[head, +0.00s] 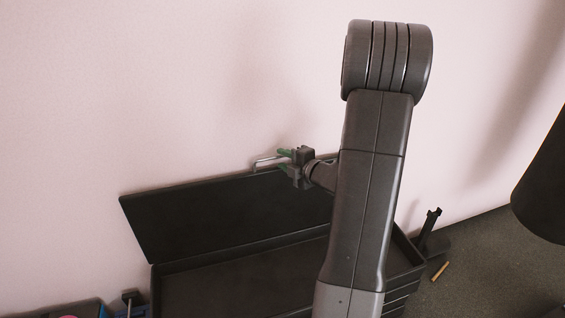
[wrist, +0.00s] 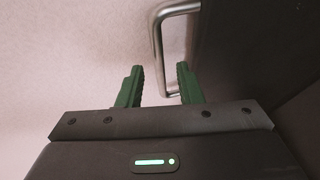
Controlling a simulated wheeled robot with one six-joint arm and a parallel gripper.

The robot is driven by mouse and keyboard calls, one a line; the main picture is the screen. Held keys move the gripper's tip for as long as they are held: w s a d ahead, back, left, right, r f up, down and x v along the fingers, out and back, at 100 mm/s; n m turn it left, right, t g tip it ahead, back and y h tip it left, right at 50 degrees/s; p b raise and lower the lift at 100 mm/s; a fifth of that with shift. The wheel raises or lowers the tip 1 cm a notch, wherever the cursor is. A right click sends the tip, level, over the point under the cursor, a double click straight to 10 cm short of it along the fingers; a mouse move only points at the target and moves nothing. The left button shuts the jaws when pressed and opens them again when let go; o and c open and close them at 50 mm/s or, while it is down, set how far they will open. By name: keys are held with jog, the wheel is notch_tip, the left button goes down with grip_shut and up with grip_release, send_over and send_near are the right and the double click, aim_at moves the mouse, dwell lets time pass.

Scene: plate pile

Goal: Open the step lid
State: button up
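The lid (head: 190,220) is a flat black panel on a long black box (head: 225,290). In the head view it stands raised and tilted back towards the wall, with the box open below it. A silver bar handle (head: 266,161) sits near its top edge. My gripper (head: 281,154) has green fingers and is right beside the handle. In the wrist view the fingers (wrist: 158,85) are apart, and the handle (wrist: 158,45) shows just past their tips. Its lower end lies near the right fingertip; I cannot tell whether they touch. My arm hides the lid's right part.
A pale wall (head: 250,80) rises close behind the lid. Blue items (head: 75,310) lie at the lower left. A dark object (head: 430,225) and a small yellowish stick (head: 440,271) are right of the box. Dark floor (head: 490,270) is open at the right.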

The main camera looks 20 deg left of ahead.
jog(key=shift+w+a+f, duration=0.15)
jog(key=shift+w+a, duration=0.15)
jog(key=shift+a, duration=0.3)
grip_shut()
jog(key=s+d+f+b, duration=0.1)
jog(key=s+d, duration=0.3)
jog(key=s, duration=0.1)
jog(key=shift+s+d+t+y+b, duration=0.25)
jog(key=shift+s+t+y+b, duration=0.05)
jog(key=shift+s+y, duration=0.1)
